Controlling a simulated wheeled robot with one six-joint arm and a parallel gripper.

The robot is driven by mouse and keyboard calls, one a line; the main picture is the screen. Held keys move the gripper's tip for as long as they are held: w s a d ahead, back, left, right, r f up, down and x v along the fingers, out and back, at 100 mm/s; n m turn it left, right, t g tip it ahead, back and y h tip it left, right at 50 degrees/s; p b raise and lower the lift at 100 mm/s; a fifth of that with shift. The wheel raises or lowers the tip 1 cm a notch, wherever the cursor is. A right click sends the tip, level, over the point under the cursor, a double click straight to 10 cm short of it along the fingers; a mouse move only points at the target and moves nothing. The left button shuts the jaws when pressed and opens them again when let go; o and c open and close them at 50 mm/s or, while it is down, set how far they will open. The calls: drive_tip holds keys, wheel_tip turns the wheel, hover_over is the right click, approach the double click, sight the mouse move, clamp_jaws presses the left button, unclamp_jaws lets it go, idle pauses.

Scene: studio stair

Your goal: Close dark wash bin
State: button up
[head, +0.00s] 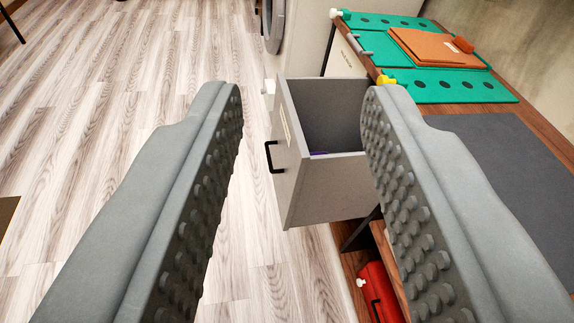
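A grey bin (325,186) with a pale front and a black handle (275,157) is pulled out from under a wooden counter. Its top is open and the inside looks mostly empty, with a small purple item (319,154) partly visible. A label sits on its front, too small to read. My gripper (302,100) is open and empty, its two studded fingers wide apart. The bin shows between and beyond the fingers; the right finger overlaps its right edge. I cannot see any contact.
The wooden counter (549,138) at right holds green mats (455,88), brown sheets (436,47) and a dark grey mat (500,160). A red box (378,290) sits low under it. A white appliance (300,40) stands behind.

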drive_tip(key=w+f+n+g, duration=0.1)
drive_tip(key=w, duration=0.1)
drive_tip(key=w+a+f+n+g, duration=0.1)
drive_tip(key=w, duration=0.1)
drive_tip(key=w+f+n, duration=0.1)
drive_tip(key=w, duration=0.1)
drive_tip(key=shift+w+a+f+g, duration=0.25)
drive_tip(key=shift+w+f+g, duration=0.15)
clamp_jaws()
drive_tip(key=w+a+f+n+g+h, duration=0.3)
drive_tip(key=w+f+n+g, duration=0.15)
drive_tip(key=w+f, duration=0.45)
drive_tip(key=w+a+f+n+g+h, duration=0.35)
drive_tip(key=w+f+n, duration=0.25)
drive_tip(key=w+f, duration=0.35)
drive_tip(key=w+a+f+n+g+h, duration=0.2)
drive_tip(key=w+a+f+n+g, duration=0.15)
drive_tip(key=w+f+n, duration=0.4)
drive_tip(key=m, duration=0.2)
approach(286, 149)
drive_tip(key=shift+t, duration=0.25)
drive_tip(key=shift+x, duration=3)
